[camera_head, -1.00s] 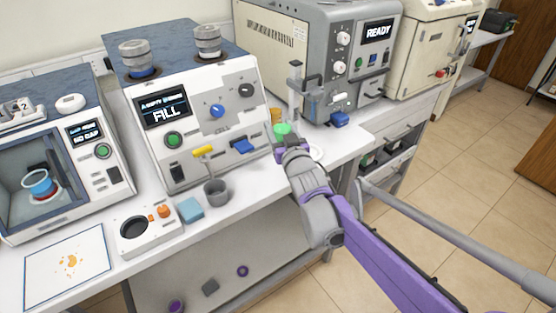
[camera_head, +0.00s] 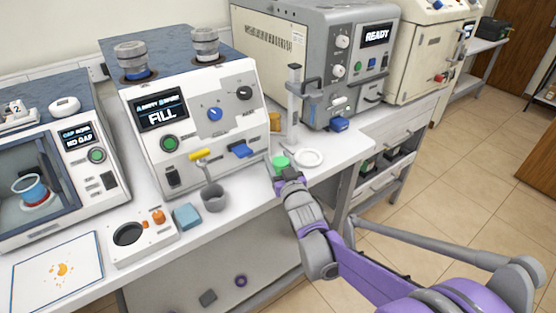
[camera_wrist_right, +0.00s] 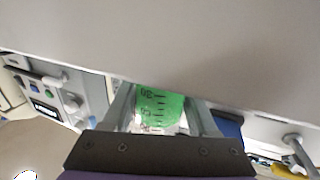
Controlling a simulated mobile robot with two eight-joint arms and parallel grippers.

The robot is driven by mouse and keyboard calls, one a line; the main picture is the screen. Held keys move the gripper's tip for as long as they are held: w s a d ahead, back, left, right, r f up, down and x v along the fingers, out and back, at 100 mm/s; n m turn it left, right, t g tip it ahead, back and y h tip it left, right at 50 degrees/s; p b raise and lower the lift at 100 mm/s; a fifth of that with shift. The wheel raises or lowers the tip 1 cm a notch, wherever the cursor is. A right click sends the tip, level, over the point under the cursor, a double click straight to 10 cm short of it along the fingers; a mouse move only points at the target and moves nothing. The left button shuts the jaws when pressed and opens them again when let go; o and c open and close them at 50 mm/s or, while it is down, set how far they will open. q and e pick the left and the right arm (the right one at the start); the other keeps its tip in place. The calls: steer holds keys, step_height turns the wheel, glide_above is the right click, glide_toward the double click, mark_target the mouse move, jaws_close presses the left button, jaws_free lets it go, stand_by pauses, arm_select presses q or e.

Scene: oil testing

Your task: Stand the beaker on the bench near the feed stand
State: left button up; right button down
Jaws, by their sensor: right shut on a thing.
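The beaker (camera_head: 281,161) is green and see-through, with dark graduation marks that show in the right wrist view (camera_wrist_right: 158,105). My right gripper (camera_head: 288,174) is shut on it near the bench's front edge. The wrist view shows one finger of the gripper (camera_wrist_right: 160,112) on each side of the beaker. I cannot tell whether the beaker's base touches the bench (camera_head: 345,150). What seems to be the feed stand, an upright post with a grey clamp (camera_head: 294,105), rises just behind the beaker. My left gripper is not in view.
A white ring-shaped dish (camera_head: 309,158) lies right of the beaker. An amber container (camera_head: 275,121) stands behind it. A grey cup (camera_head: 214,197) and a blue pad (camera_head: 187,215) lie to the left, before the FILL machine (camera_head: 205,120). Bench right of the dish is clear.

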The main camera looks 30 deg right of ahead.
steer(key=shift+c, duration=0.9)
jaws_free()
steer(key=shift+f, duration=0.1)
steer(key=shift+r, duration=0.3)
steer(key=p+v, duration=0.1)
steer(key=v, duration=1.1)
steer(key=s+a+f+n+g+y, duration=0.1)
steer(key=s+a+f+g+y, duration=0.1)
steer(key=s+a+f+g, duration=0.4)
steer(key=s+a+f+n+g+y, duration=0.1)
steer(key=s+a+f+g, duration=0.5)
steer(key=s, duration=0.7)
step_height(320, 180, down, 3)
steer(key=shift+s+a+r+n+g+y, duration=0.15)
steer(key=shift+s+a+n+g+y, duration=0.2)
steer(key=shift+y, duration=0.35)
